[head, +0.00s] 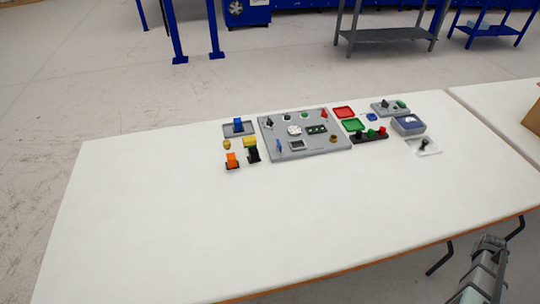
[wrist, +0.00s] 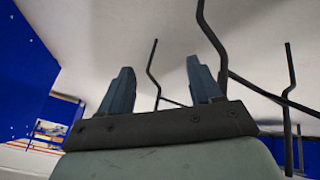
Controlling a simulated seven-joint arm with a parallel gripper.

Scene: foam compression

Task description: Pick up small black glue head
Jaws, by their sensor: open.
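Small parts sit on the white table (head: 180,220) in the head view. A small black piece (head: 424,144) stands on a pale plate at the right of the group. A black piece with a yellow top (head: 252,150) stands at the left. I cannot tell at this size which black piece is the glue head. My gripper shows in the wrist view (wrist: 160,78), its two fingers apart with nothing between them. My arm is at the lower right of the head view, beyond the table's front edge and away from the parts. No glue head shows in the wrist view.
A grey panel (head: 308,152) with several fittings lies mid-group. Red (head: 344,112) and green (head: 353,125) trays, a blue-grey box (head: 408,125) and an orange-topped piece (head: 232,160) are close by. The table's front and left are clear. Black bent bars (wrist: 152,70) show beyond my fingers.

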